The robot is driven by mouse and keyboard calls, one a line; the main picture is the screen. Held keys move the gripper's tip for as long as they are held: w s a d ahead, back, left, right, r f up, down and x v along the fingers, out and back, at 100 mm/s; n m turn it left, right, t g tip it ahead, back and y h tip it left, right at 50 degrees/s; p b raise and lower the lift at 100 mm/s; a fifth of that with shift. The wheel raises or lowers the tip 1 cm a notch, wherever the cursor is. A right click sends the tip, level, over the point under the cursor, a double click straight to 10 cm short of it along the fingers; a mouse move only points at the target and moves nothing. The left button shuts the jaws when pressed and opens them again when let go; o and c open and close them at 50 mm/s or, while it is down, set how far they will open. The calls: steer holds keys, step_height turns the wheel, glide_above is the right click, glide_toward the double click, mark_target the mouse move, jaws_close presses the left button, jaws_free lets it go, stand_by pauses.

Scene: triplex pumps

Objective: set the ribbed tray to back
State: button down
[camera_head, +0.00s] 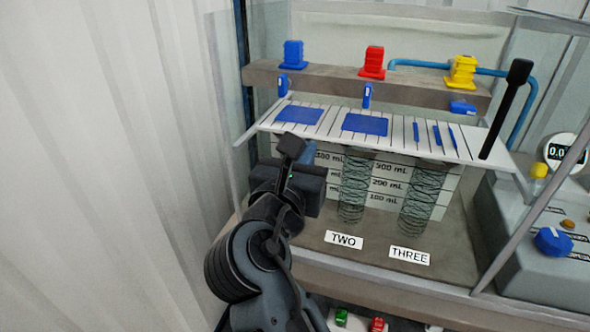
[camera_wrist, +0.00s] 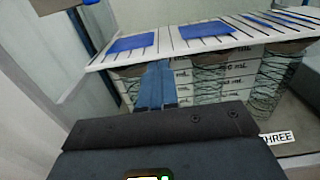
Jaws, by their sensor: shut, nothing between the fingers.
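The ribbed tray (camera_head: 330,122) is a flat white slatted panel with blue patches, lying across above the measuring cylinders. It also shows in the wrist view (camera_wrist: 170,47). A black handle (camera_head: 506,108) rises at its right end. My gripper (camera_head: 291,147) is in front of the tray's left part, near its front edge. In the wrist view my gripper's fingers (camera_wrist: 157,66) are together and empty, pointing at the front edge just below the left blue patch. I cannot tell whether they touch it. My gripper hides part of the scale and whatever stands behind it on the left.
Mesh-like cylinders stand below the tray, with labels TWO (camera_head: 343,240) and THREE (camera_head: 409,256). Blue (camera_head: 293,55), red (camera_head: 373,62) and yellow (camera_head: 461,72) blocks sit on a beam behind. A grey console (camera_head: 545,235) stands at right. A pale corrugated wall (camera_head: 100,160) is at left.

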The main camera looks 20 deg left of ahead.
mark_target(328, 116)
steer(key=shift+w, duration=1.65)
steer(key=w, duration=0.5)
steer(key=w+p, duration=0.1)
steer(key=w, duration=0.5)
steer(key=shift+w+d+p, duration=0.2)
steer(key=shift+w+p, duration=0.1)
steer(key=shift+w+d+r, duration=0.1)
steer(key=shift+d+r, duration=0.05)
steer(key=shift+r, duration=0.05)
steer(key=shift+r, duration=0.1)
